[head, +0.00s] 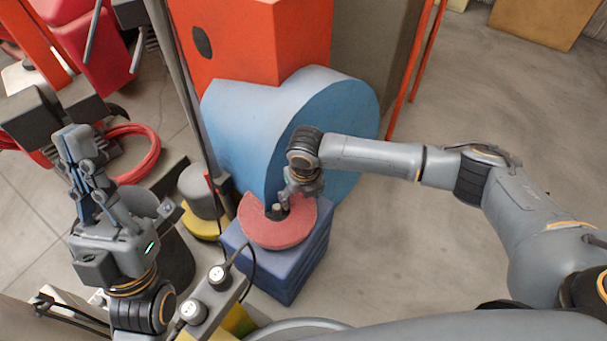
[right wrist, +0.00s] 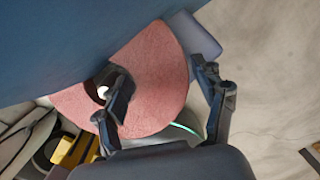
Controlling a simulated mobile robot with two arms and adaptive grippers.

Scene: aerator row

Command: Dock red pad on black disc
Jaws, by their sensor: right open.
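The red pad (head: 268,232) is a thick ring with a central hole. It lies flat on top of a blue block (head: 290,277). A black oval disc (head: 202,42) shows on the side of the orange-red housing (head: 255,35). My right gripper (head: 288,203) is low over the pad. In the right wrist view the open fingers (right wrist: 165,100) straddle the ring (right wrist: 155,75), one at the hole, one outside the rim; contact cannot be told. The upper part of the pad is hidden there by a blue surface. My left gripper (head: 78,150) is raised at the left, apart from the pad.
A large light-blue rounded casing (head: 250,120) stands right behind the pad. A grey post (head: 180,85), a red hose coil (head: 138,152) and a grey bar with knobs (head: 212,300) crowd the left. The floor on the right (head: 450,260) is clear.

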